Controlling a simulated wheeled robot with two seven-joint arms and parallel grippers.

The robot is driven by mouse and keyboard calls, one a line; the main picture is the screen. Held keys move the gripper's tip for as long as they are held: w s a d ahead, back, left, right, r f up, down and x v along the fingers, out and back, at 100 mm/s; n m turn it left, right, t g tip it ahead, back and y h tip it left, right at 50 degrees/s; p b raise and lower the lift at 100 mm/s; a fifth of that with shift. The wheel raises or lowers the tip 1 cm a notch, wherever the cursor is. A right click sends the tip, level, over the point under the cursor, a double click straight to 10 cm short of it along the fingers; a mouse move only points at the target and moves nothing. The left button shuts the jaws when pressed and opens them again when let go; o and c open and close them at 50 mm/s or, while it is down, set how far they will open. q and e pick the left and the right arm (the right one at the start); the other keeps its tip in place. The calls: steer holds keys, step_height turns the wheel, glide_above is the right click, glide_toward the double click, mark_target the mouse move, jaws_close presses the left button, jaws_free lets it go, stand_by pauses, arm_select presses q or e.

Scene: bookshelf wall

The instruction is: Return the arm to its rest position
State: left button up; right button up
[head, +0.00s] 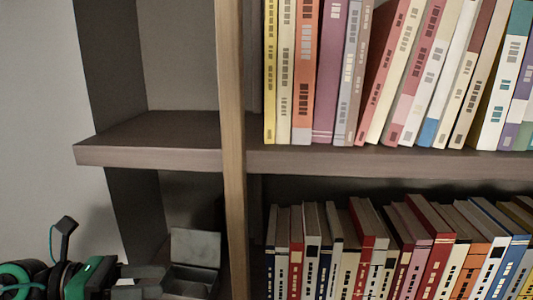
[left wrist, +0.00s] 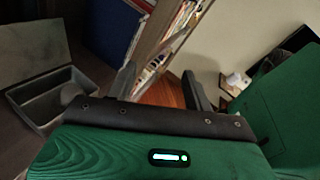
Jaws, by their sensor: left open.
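My left arm, green and black, comes in at the bottom left of the head view. Its gripper (head: 138,282) is beside an open grey box, just left of it in the picture. In the left wrist view the two dark fingers of the gripper (left wrist: 162,90) stand wide apart with nothing held between them. My right arm and gripper are in neither view.
The open grey box (head: 195,250) is at the lower left of the shelving and also shows in the left wrist view (left wrist: 18,98). A wooden upright (head: 232,130) and a shelf board (head: 150,155) border this bay. Books (head: 330,75) fill the shelves to the right. Bare wall (head: 45,150) lies left.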

arm_select(q)
steer(key=w+a+n+t+y, duration=0.2)
steer(key=n+t, duration=0.6)
steer(key=n, duration=0.4)
steer(key=w+a+n+t+y, duration=0.25)
steer(key=n+t, duration=0.55)
steer(key=n, duration=0.4)
steer(key=s+a+f+n+g+y, duration=0.1)
steer(key=a+f+n+g+y, duration=0.2)
steer(key=f+n+y, duration=0.6)
steer(key=s+a+f+n+g+y, duration=0.15)
steer(key=f+n+y, duration=0.25)
steer(key=f+n, duration=0.45)
steer(key=s+d+f+n+g+h, duration=0.1)
steer(key=s+d+f+n+g, duration=0.15)
steer(key=s+f+g, duration=0.55)
steer(key=s+d+f+n+g+h, duration=0.1)
steer(key=s+d+f+g, duration=0.35)
steer(key=s+f, duration=0.7)
step_height(320, 180, down, 29)
steer(key=g, duration=0.1)
steer(key=s+a+f, duration=0.2)
steer(key=s+f, duration=0.7)
steer(key=f, duration=0.1)
steer(key=s+a+f+g, duration=0.1)
steer(key=s+a+f, duration=0.1)
steer(key=s+f, duration=0.8)
steer(key=shift+s+a+f+g, duration=0.15)
steer(key=shift+f+g, duration=0.15)
steer(key=shift+f, duration=0.1)
